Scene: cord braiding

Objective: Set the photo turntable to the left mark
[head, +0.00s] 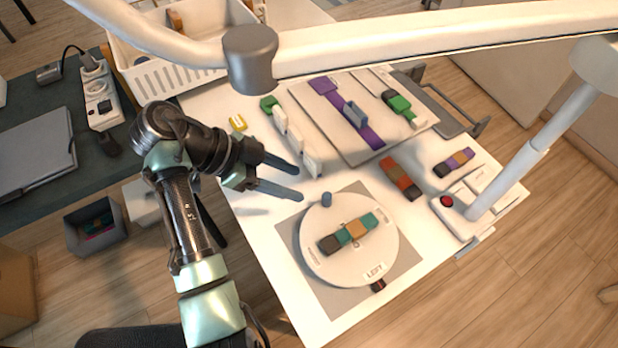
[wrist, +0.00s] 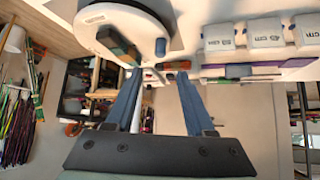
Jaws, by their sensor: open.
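The photo turntable (head: 322,222) is a round white disc on a grey mat. A colored block strip (head: 356,230) in dark, teal and orange lies across it. A blue-grey peg (head: 326,199) stands at its far rim. A LEFT label (head: 374,271) is on the near rim, just above a small dark-and-red piece (head: 378,285) at the edge. My gripper (head: 298,184) is open and empty, left of and above the peg, apart from it in the picture. In the wrist view the fingers (wrist: 159,76) are spread; the peg (wrist: 160,47) shows between and beyond their tips, beside the disc (wrist: 95,14).
A board (head: 335,135) with purple and green pieces lies behind the turntable. A red-and-dark strip (head: 400,178) lies right of the turntable. A white lamp-like stand with a red button (head: 446,201) stands at the right, its arm crossing overhead. A white basket (head: 165,75) is at the back left.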

